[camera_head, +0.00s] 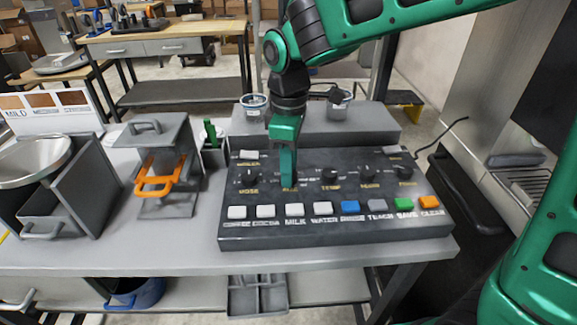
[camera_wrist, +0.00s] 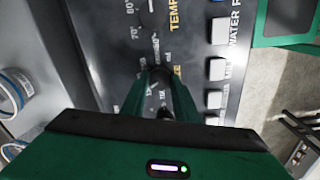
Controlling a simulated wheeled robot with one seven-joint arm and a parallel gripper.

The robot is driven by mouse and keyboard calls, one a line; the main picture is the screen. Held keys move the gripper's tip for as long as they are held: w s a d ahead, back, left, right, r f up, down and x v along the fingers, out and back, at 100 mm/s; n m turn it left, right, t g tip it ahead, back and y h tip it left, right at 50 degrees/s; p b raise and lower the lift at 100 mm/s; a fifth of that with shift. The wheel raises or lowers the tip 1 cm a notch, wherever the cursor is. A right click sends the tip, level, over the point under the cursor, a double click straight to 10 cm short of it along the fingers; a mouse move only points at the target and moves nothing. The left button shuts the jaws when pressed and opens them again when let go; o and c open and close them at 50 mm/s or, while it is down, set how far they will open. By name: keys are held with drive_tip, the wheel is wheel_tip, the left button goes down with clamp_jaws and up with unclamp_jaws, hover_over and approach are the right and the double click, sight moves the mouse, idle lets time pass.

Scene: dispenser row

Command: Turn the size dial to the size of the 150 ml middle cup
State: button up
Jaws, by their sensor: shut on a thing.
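The size dial (camera_wrist: 158,76) sits on the dark control panel (camera_head: 320,218), second from left in its row of dials. My gripper (camera_head: 288,180) points down at it and covers it in the head view, where part of its yellow label shows below. In the wrist view my gripper (camera_wrist: 160,72) has its two green fingers on either side of the dial, shut on it. Small white marks ring the dial, but its setting cannot be read. Two cups with blue markings (camera_head: 254,101) (camera_head: 338,106) stand on the grey ledge behind the panel. Their sizes are unreadable.
The mode dial (camera_head: 249,175) is left of my gripper and the temp dial (camera_head: 330,175) right. A row of coloured buttons (camera_head: 350,207) runs along the panel's front. A grey stand with an orange handle (camera_head: 160,182) is at left.

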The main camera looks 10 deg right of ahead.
drive_tip(key=shift+w+d+n, duration=0.1)
drive_tip(key=shift+d+n, duration=0.05)
drive_tip(key=shift+n, duration=1.05)
drive_tip(key=o, duration=1.1)
drive_tip(key=shift+c, duration=0.2)
drive_tip(key=shift+n, duration=0.3)
wheel_tip(320, 180, up, 11)
drive_tip(key=shift+f, duration=0.1)
